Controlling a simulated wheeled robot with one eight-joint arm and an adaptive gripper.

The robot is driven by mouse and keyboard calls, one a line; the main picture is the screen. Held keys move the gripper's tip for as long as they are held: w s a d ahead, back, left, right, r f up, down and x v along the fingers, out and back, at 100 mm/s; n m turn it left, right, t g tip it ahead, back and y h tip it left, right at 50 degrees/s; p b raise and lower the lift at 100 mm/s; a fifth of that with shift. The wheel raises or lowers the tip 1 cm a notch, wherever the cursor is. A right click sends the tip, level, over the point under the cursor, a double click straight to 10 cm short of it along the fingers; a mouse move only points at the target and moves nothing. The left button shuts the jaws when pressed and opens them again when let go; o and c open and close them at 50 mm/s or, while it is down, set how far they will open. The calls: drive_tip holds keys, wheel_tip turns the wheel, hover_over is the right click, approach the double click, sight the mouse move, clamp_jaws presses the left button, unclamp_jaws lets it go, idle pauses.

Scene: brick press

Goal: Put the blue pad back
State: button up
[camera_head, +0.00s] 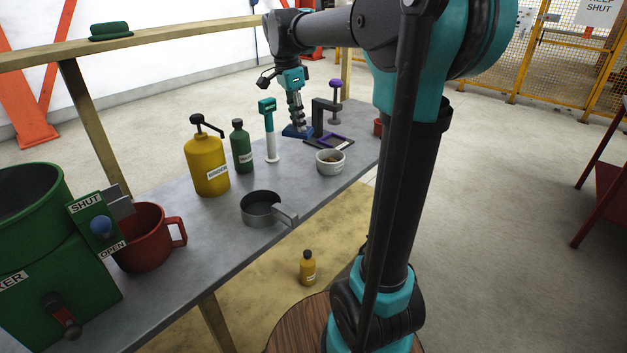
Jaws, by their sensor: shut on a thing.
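The blue pad (290,133) is a flat blue piece at the far part of the grey bench, just left of the dark press. My gripper (298,126) points down and is shut on the blue pad. The pad is at or just above the bench top; I cannot tell if it touches. The press (319,119) has a dark frame and a purple knob (336,83). A purple-edged frame (335,142) lies in front of the press. The fingertips are small and partly hard to make out.
On the bench (190,255) stand a white-and-teal tool (270,140), a green bottle (241,147), a yellow pump bottle (206,165), a grey bowl (330,162), a metal pan (262,209), a red mug (148,240) and a green mixer (55,265). A small yellow bottle (308,268) stands below the bench.

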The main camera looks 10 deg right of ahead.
drive_tip(key=shift+w+d, duration=0.15)
drive_tip(key=shift+d, duration=0.1)
wheel_tip(320, 180, down, 20)
drive_tip(key=shift+w+d+r, duration=0.1)
drive_tip(key=shift+r, duration=0.15)
drive_tip(key=shift+f, duration=0.1)
drive_tip(key=o, duration=1)
